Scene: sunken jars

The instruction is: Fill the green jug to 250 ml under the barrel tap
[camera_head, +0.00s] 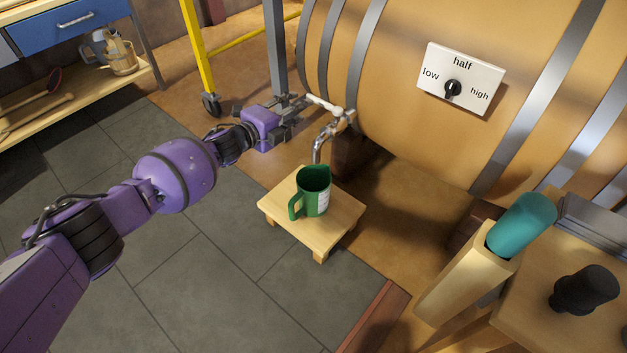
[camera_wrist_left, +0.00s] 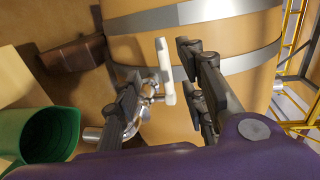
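The green jug (camera_head: 312,192) stands upright on a small wooden stool (camera_head: 336,226), below the spout of the metal barrel tap (camera_head: 322,138). The jug's handle points to the lower left, and a white marked strip shows on its side. I see no stream from the spout, and the level in the jug cannot be read. My left gripper (camera_head: 290,112) is at the tap's pale lever (camera_head: 326,104). In the left wrist view its fingers are apart, with the lever (camera_wrist_left: 164,60) showing between them; contact cannot be told. The jug (camera_wrist_left: 50,134) also shows there. My right gripper is not in view.
A teal cylinder (camera_head: 522,224) and a black object (camera_head: 584,290) are at the right. A yellow frame (camera_head: 198,50) stands behind my left arm. Tiled floor left of the stool is clear.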

